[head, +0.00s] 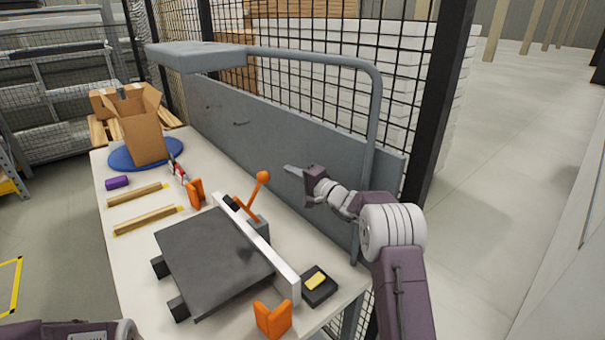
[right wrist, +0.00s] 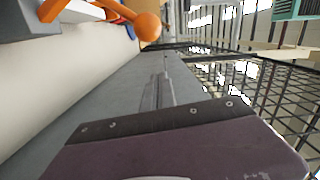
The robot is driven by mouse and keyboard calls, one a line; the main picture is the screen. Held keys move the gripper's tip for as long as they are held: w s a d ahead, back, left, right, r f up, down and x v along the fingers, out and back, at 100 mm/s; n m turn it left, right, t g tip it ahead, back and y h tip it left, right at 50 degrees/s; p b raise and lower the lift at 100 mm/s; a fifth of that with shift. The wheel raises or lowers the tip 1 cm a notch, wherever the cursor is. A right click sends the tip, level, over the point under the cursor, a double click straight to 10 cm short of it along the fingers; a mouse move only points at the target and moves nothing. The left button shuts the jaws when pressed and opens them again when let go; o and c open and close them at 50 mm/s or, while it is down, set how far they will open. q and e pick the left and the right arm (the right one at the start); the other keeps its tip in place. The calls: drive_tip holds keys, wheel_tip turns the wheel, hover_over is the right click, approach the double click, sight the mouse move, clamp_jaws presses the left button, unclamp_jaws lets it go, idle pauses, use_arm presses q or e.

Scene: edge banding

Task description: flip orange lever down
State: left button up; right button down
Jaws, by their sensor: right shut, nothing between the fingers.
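The orange lever (head: 252,194) stands tilted up on a grey base beside the white bar, its round knob (head: 263,177) at the top. In the right wrist view the orange knob (right wrist: 148,27) shows at the top, with part of the lever at upper left. My right gripper (head: 289,170) is shut and empty, to the right of the knob and apart from it, in front of the grey back panel. The gripper's fingers (right wrist: 165,92) also show in the right wrist view. My left gripper is not in view; only part of my left arm shows at the bottom left.
A dark board (head: 213,258) lies against the white bar (head: 257,248). Orange corner pieces (head: 273,319), a black box with a yellow block (head: 318,286), wooden strips (head: 147,219) and a cardboard box (head: 141,127) are on the table. A grey post (head: 369,160) stands near my right arm.

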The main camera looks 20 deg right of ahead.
drive_tip(key=a, duration=0.3)
drive_tip(key=a+p, duration=0.1)
drive_tip(key=shift+a+f, duration=0.2)
drive_tip(key=shift+f, duration=0.05)
